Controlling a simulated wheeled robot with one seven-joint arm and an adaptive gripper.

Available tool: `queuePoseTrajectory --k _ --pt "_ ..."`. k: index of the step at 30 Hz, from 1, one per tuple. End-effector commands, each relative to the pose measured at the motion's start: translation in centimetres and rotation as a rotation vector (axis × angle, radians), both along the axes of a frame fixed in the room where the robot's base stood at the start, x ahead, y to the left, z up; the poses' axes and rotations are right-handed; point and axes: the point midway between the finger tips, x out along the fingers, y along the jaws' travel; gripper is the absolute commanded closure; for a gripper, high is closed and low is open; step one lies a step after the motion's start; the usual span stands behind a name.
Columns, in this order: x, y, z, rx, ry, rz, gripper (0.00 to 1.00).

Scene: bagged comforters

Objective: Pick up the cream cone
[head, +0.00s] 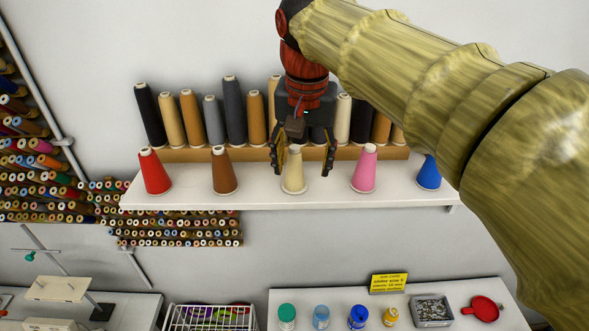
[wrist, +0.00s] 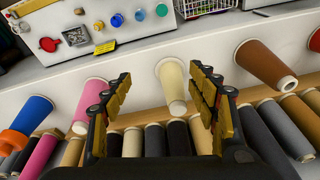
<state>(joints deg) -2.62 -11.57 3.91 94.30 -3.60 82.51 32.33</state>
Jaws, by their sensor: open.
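The cream cone (head: 293,172) stands upright on the front of the white shelf (head: 330,192), between the brown and pink cones. My gripper (head: 302,160) is open, with one finger on each side of the cone in the head view. In the wrist view the cream cone (wrist: 173,84) shows between the two fingers of my gripper (wrist: 160,95), a little closer to the right finger. I cannot tell whether either finger touches it. The gripper's fingers and palm hide part of the cones behind.
Red (head: 155,172), brown (head: 223,172), pink (head: 364,169) and blue (head: 428,174) cones stand along the same shelf edge, spaced apart. A row of taller dark and tan cones (head: 234,110) stands behind. A lower table (head: 450,292) holds jars, a tray and a yellow sign.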

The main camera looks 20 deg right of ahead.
Motion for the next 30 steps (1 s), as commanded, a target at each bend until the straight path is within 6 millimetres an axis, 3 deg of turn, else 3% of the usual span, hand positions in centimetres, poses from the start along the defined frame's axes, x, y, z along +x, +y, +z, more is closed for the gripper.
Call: queuePoseTrajectory --k 1,6,13,23,30 --pt "1.3 0.1 0.6 0.001 0.017 -0.031 0.41" --pt "4.0 0.3 2.0 0.004 0.061 -0.128 0.41" --pt "5.5 0.4 2.4 0.002 0.088 -0.193 0.41" --pt "5.6 0.0 -0.7 0.003 0.09 -0.195 0.41" --pt "5.7 -0.5 -4.0 0.002 0.09 -0.194 0.41"
